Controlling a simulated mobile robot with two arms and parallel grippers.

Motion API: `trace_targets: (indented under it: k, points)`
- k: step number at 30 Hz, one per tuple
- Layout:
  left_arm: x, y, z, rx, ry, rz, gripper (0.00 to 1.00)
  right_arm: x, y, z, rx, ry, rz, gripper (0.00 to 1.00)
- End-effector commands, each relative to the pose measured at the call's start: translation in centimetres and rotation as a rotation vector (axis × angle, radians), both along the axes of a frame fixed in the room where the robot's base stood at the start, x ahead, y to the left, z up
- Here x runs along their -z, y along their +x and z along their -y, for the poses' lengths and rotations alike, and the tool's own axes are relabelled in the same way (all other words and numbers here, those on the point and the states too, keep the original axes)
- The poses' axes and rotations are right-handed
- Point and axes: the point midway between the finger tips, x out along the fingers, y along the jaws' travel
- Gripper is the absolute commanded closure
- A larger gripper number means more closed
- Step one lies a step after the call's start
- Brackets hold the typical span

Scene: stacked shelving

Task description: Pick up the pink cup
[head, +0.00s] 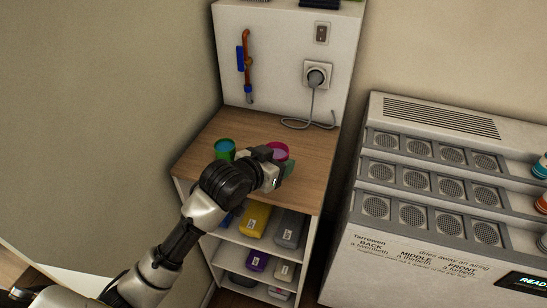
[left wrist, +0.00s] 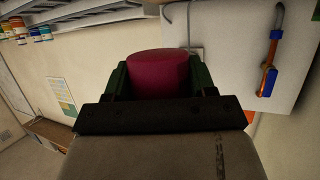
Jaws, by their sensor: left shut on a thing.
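The pink cup (head: 278,150) is at the wooden shelf top in the head view, partly hidden behind my left gripper (head: 281,162). In the left wrist view the cup (left wrist: 158,74) shows as a dark pink, rounded shape between the two green fingers of my left gripper (left wrist: 160,80). The fingers are shut on the cup's sides. I cannot tell whether the cup's base touches the wood. My right gripper is in neither view.
A plug and cord (head: 312,98) hang behind. Shelves below hold several colored boxes (head: 255,219). A grey machine (head: 425,205) stands to the right.

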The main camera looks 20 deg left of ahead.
Motion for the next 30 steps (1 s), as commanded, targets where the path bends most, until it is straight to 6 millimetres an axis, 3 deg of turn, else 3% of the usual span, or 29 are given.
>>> trace_targets:
  k: [15,30]
  points:
    - [-2.3,-3.4,1.8,0.001,0.0,0.001,0.69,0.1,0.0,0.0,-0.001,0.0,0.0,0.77]
    - [-3.0,-4.4,2.2,0.0,0.0,0.0,0.69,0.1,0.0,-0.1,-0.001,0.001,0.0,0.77]
